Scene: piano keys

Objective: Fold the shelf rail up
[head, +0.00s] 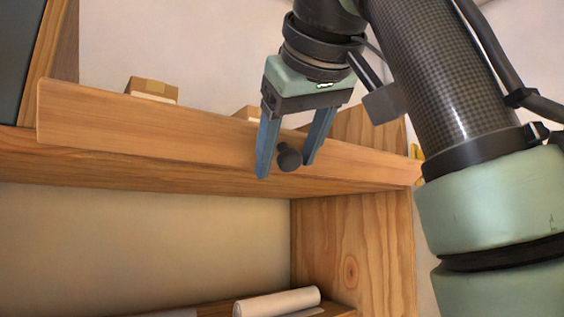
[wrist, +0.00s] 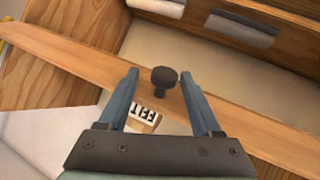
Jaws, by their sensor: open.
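The shelf rail (head: 150,130) is a long wooden board standing along the front edge of the upper shelf, and it also crosses the wrist view (wrist: 80,62). A dark round knob (head: 289,158) sticks out from the rail right of its middle; the wrist view shows it too (wrist: 164,78). My gripper (head: 284,170) is open, with one blue finger on each side of the knob. In the wrist view the knob lies between and slightly beyond the fingertips (wrist: 159,75). I cannot tell whether either finger touches the knob or the rail.
Small boxes (head: 152,90) stand behind the rail on the upper shelf. A white roll (head: 277,302) lies on the lower shelf. A wooden upright (head: 352,245) stands below the upper shelf at right. The space below the upper shelf, left of the upright, looks open.

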